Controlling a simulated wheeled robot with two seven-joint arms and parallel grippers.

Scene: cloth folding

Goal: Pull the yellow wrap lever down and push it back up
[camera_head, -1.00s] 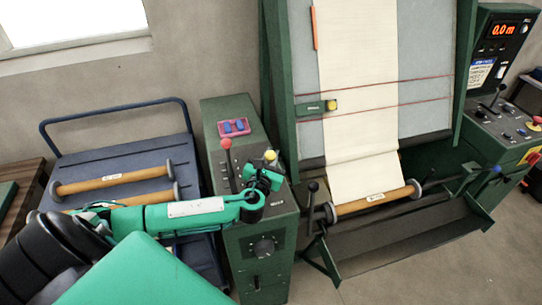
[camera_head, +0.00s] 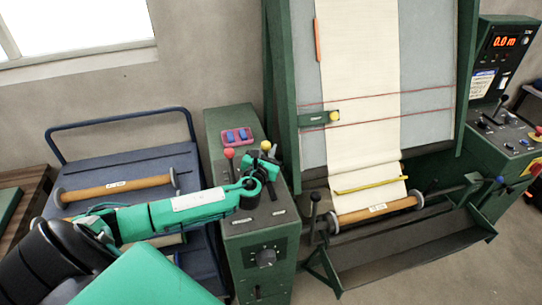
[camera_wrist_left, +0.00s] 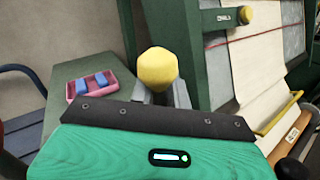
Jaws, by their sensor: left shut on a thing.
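The yellow wrap lever has a round yellow knob (camera_head: 265,146) and stands on top of the green control cabinet (camera_head: 272,225), right of a red-knobbed lever (camera_head: 229,154). In the left wrist view the yellow knob (camera_wrist_left: 157,67) shows just beyond the fingertips, at the middle. My left gripper (camera_head: 263,164) is shut on the lever just below the knob; its grey fingers (camera_wrist_left: 163,95) show on both sides. The lever's shaft is mostly hidden by the gripper. My right gripper is in neither view.
A pink tray with blue pieces (camera_head: 236,136) sits at the cabinet's back. A yellow bar (camera_head: 371,185) lies across the cream cloth (camera_head: 362,110) above the wooden roll (camera_head: 376,208). A blue cart (camera_head: 110,155) holding rolls stands left. A control panel (camera_head: 505,110) stands right.

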